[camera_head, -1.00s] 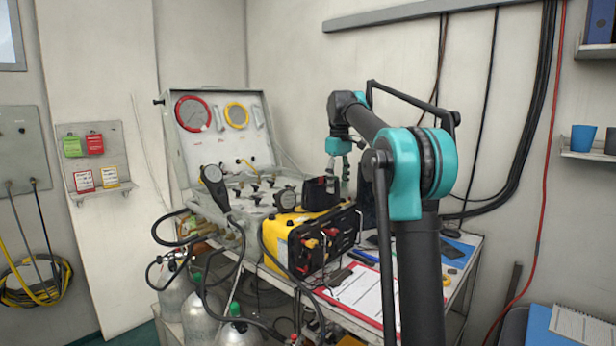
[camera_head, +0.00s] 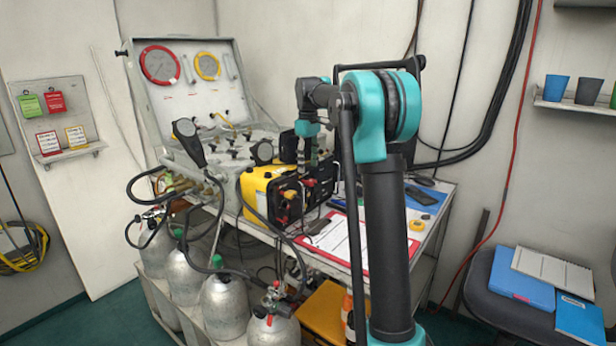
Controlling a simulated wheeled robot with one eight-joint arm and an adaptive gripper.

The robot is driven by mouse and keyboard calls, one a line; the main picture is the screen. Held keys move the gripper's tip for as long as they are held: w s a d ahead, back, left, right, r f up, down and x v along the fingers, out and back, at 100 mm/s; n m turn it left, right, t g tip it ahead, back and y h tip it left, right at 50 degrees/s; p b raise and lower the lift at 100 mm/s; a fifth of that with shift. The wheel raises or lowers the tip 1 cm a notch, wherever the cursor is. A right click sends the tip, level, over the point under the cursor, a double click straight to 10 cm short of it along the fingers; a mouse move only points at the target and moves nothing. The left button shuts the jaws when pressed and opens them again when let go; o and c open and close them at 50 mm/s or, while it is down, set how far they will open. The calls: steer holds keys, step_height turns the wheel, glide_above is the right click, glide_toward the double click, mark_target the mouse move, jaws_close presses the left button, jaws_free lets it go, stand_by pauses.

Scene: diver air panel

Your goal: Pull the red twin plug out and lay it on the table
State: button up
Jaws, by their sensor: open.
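The yellow and black box (camera_head: 256,188) stands on the table (camera_head: 434,212), its black front facing right. Small red parts (camera_head: 310,183) show on that front; one may be the red twin plug, but they are too small to tell apart. A yellow-orange plug (camera_head: 289,195) sits left of them. My gripper (camera_head: 304,168) points down from its teal wrist, in front of the box and close above the red parts. It is open, and nothing shows in it. Its fingertips are small and partly blend with the dark box, so I cannot tell whether they touch anything.
A clipboard with a red edge (camera_head: 378,262) lies on the table right of the box, with a yellow tape roll (camera_head: 416,226) nearby. The open panel case (camera_head: 195,105) stands behind. Hoses loop before the box, above gas cylinders (camera_head: 222,305).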

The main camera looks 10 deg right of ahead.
mark_target(308, 180)
steer(key=shift+f, duration=2.6)
jaws_close()
jaws_free()
